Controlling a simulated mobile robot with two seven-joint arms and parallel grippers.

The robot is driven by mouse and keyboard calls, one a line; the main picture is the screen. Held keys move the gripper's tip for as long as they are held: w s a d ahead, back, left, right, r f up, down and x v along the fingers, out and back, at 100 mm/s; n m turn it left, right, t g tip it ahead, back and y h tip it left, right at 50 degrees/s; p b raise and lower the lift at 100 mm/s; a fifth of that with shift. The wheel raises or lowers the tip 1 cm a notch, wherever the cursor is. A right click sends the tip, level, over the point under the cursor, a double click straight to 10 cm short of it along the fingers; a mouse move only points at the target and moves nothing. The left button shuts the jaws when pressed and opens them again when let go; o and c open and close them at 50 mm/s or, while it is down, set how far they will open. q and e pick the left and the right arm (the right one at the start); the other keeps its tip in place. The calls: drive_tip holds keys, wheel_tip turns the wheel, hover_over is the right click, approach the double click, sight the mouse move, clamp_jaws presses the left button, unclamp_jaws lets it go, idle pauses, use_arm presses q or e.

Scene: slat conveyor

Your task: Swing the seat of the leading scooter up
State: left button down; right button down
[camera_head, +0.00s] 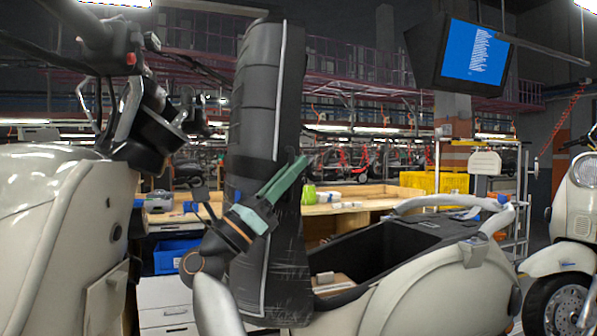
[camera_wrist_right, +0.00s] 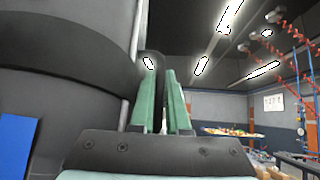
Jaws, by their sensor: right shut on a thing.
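The seat (camera_head: 262,120) of the cream scooter (camera_head: 425,285) in front of me stands upright, tilted up from the body, with its dark padded side in the head view. The storage well (camera_head: 385,250) under it is open. My right gripper (camera_head: 297,170), with green fingers, reaches up across the seat and is shut on the seat's edge. In the right wrist view the fingers (camera_wrist_right: 162,98) point up along the dark seat (camera_wrist_right: 60,65), and the exact contact is partly hidden. My left gripper is not in view.
A further scooter (camera_head: 572,225) is at the right edge. A wooden bench (camera_head: 345,207) with a yellow crate (camera_head: 432,183) lies behind. A monitor (camera_head: 470,58) hangs above.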

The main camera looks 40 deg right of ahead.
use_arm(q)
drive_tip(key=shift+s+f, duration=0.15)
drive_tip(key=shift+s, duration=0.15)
use_arm(e)
drive_tip(key=c, duration=1.2)
unclamp_jaws()
drive_tip(key=shift+d, duration=0.1)
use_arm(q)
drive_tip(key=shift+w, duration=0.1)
use_arm(e)
drive_tip(key=shift+a+f, duration=0.3)
use_arm(q)
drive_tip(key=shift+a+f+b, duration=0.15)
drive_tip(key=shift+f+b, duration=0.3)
drive_tip(key=shift+b, duration=0.35)
use_arm(e)
drive_tip(key=v, duration=1.1)
drive_tip(key=shift+a+f, duration=0.15)
drive_tip(key=shift+a, duration=0.15)
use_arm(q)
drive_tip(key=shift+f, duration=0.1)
